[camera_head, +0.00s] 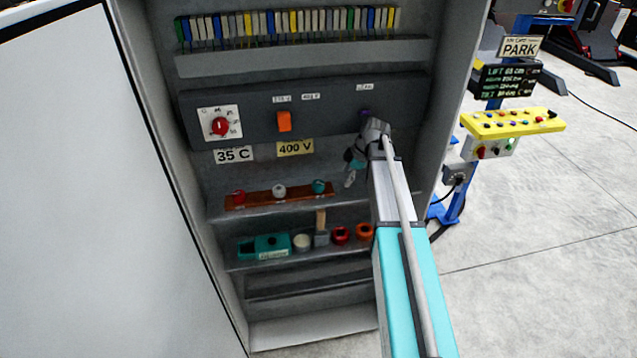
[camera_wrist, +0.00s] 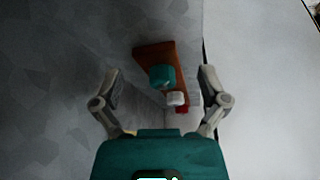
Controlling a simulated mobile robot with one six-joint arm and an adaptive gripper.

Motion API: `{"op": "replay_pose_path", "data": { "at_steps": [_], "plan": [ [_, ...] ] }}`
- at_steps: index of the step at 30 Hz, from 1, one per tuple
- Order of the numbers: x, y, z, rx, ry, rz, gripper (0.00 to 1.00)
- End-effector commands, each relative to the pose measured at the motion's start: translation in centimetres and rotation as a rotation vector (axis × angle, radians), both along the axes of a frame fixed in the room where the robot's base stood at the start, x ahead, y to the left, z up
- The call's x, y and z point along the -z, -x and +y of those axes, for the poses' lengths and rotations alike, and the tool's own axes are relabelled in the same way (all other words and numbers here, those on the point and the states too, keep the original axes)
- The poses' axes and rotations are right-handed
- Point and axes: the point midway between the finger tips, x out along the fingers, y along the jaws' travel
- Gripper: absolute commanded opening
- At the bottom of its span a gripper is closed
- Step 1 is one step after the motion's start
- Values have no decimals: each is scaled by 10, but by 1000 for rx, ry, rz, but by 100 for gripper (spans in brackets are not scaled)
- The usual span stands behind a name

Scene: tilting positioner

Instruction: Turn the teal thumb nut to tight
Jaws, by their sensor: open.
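The teal thumb nut (camera_head: 319,187) sits at the right end of a brown rail (camera_head: 258,199) on the cabinet's upper shelf. A white nut (camera_head: 279,191) and a red nut (camera_head: 239,197) stand on the same rail. My gripper (camera_head: 350,178) is to the right of the teal nut, apart from it. In the wrist view my gripper (camera_wrist: 160,74) is open and empty, and the teal nut (camera_wrist: 162,79) shows between and beyond the fingers.
A dark panel with a dial (camera_head: 220,126) and orange switch (camera_head: 284,121) is above. The cabinet's right wall (camera_head: 455,90) is close to my arm.

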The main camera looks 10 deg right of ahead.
Motion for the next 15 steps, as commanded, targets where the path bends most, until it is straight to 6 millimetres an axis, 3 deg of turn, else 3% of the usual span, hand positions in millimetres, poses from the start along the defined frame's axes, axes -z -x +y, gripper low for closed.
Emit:
{"op": "replay_pose_path", "data": {
  "at_steps": [15],
  "plan": [
    [0,-20,79,-2,0,-1,93]
  ]
}}
